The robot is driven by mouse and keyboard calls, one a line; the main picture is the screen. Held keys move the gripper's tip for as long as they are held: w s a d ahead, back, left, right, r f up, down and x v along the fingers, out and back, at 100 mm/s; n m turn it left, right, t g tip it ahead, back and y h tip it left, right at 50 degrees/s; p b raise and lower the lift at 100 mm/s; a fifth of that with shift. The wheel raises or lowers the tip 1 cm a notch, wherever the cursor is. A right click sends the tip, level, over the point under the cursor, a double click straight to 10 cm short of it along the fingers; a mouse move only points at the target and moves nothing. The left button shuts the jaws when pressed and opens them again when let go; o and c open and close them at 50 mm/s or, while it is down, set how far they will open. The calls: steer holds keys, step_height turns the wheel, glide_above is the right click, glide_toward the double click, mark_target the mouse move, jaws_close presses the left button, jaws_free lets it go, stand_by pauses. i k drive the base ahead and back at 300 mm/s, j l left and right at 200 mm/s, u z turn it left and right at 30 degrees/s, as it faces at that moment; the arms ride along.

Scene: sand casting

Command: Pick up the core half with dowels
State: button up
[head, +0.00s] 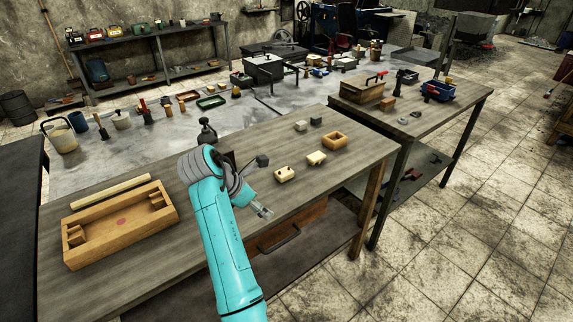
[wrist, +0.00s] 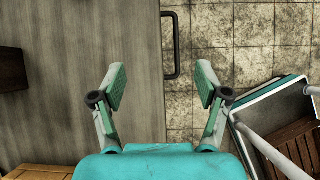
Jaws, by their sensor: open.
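Two small pale wooden blocks, one nearer (head: 286,174) and one farther (head: 316,157), lie apart on the wooden bench in the head view. Both show small dark marks on top; at this size I cannot tell which one has dowels. My gripper (head: 262,210) is over the bench's front edge, to the left of and nearer than both blocks. In the wrist view my gripper (wrist: 161,86) has its two fingers wide apart with nothing between them. Below it are the bench top, a dark drawer handle (wrist: 175,45) and floor tiles. Neither block shows in the wrist view.
A hollow wooden box (head: 334,141) and small grey blocks (head: 301,126) stand behind the pale blocks. A dark block (head: 262,161) lies left of them. A large wooden frame (head: 122,222) occupies the bench's left end. Bare bench top lies right of the blocks.

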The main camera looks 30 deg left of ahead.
mark_target(285, 174)
steer(key=i+j, duration=0.25)
steer(key=i, duration=0.15)
steer(key=i+j, duration=0.25)
steer(key=i, duration=0.15)
steer(key=z, duration=0.05)
